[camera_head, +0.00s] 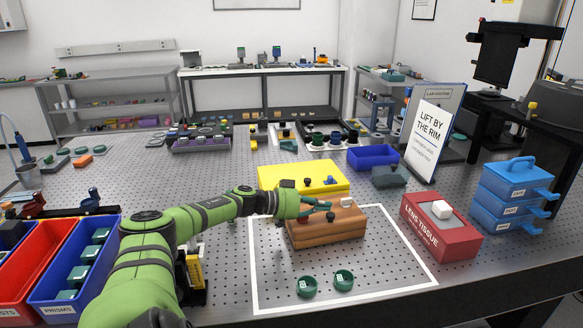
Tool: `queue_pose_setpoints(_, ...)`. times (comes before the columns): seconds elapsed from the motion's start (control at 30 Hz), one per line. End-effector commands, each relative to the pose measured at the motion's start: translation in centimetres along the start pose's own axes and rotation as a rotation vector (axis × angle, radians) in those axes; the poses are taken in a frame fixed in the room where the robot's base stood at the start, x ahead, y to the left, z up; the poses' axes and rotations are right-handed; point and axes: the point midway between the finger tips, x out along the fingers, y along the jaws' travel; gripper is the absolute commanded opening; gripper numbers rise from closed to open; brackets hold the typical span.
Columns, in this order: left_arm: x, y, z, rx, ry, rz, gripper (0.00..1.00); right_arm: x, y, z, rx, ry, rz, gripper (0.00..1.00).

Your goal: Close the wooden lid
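A brown wooden box (328,231) stands inside the white outline on the perforated table. Its lid looks low and nearly level; whether it is fully shut cannot be made out, as my gripper covers part of the top. My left gripper (322,207) reaches in from the left over the box's upper left part. Its dark teal fingers look apart, with nothing visible held between them. Whether they touch the lid is unclear. A small dark knob and a small pale piece (346,202) show at the top of the box. My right gripper is not in view.
Two green rings (344,279) lie in front of the box. A yellow case (325,173) is close behind it. A red lens tissue box (440,232) and blue stacked drawers (510,198) stand right. Red and blue bins (75,260) are left. The outline's front right is clear.

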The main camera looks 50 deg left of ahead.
Motion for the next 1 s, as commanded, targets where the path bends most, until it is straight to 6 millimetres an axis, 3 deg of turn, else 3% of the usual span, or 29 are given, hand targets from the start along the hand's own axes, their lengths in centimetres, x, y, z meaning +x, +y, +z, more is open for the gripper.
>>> queue_pose_setpoints(0.03, -0.3, 0.2, -1.2, 0.0, 0.0, 0.0, 0.0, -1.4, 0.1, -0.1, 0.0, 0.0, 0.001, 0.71)
queue_pose_setpoints(0.23, -0.9, 0.8, -4.2, -0.001, 0.0, 0.001, 0.0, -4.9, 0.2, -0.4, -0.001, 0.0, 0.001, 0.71)
queue_pose_setpoints(0.3, -1.8, 0.6, -2.6, -0.001, -0.008, -0.002, 0.0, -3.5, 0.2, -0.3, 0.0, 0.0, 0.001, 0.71)
queue_pose_setpoints(0.47, -3.5, 0.7, -2.8, 0.0, -0.008, 0.0, 0.0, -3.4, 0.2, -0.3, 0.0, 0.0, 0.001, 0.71)
queue_pose_setpoints(0.7, -5.8, 0.8, -3.0, 0.0, -0.007, 0.0, 0.0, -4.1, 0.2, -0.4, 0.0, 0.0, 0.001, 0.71)
queue_pose_setpoints(1.0, -9.0, 0.9, -3.3, -0.003, -0.006, -0.001, 0.0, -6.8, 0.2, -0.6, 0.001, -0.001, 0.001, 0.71)
